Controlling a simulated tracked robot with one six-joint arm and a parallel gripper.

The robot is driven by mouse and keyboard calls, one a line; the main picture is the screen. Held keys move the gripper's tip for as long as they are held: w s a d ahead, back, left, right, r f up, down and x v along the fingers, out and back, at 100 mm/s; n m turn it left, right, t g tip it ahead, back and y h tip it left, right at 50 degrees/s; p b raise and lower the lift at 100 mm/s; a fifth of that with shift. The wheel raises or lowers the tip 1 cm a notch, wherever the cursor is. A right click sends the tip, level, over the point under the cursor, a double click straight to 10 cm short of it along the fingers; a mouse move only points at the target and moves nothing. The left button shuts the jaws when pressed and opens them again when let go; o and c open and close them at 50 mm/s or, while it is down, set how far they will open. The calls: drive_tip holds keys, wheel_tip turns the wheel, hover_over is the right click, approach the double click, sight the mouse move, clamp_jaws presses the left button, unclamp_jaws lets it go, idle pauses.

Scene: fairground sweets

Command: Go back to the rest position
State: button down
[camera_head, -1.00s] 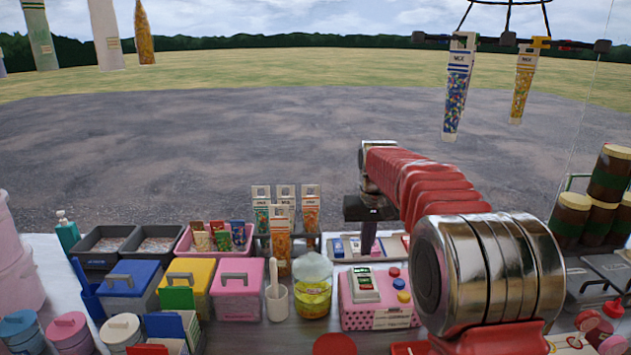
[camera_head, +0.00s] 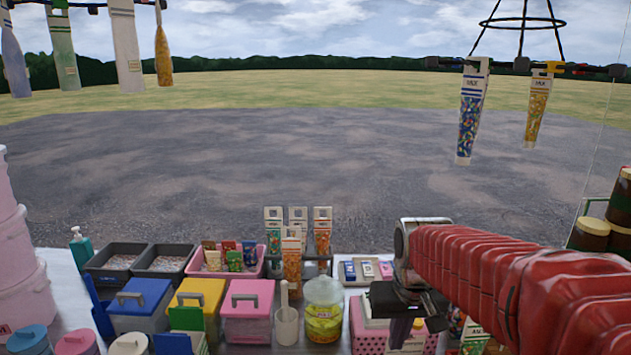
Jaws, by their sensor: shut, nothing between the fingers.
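My gripper (camera_head: 398,335) points down at the end of my red-sleeved arm, in the lower right of the head view. It is shut and I see nothing held in it. It hangs in front of the pink dotted box (camera_head: 366,338) and hides most of that box's top. I cannot tell how high above the box the fingertips are.
Upright sweet packets (camera_head: 291,262) stand behind. Filled bags (camera_head: 470,112) hang at upper right. Brown jars (camera_head: 590,234) stand far right.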

drive_tip(key=s+r+t, duration=0.2)
drive_tip(key=s+t, duration=0.1)
drive_tip(key=s, duration=1.4)
drive_tip(key=shift+s+r, duration=0.15)
drive_tip(key=shift+r, duration=0.15)
idle(0.5)
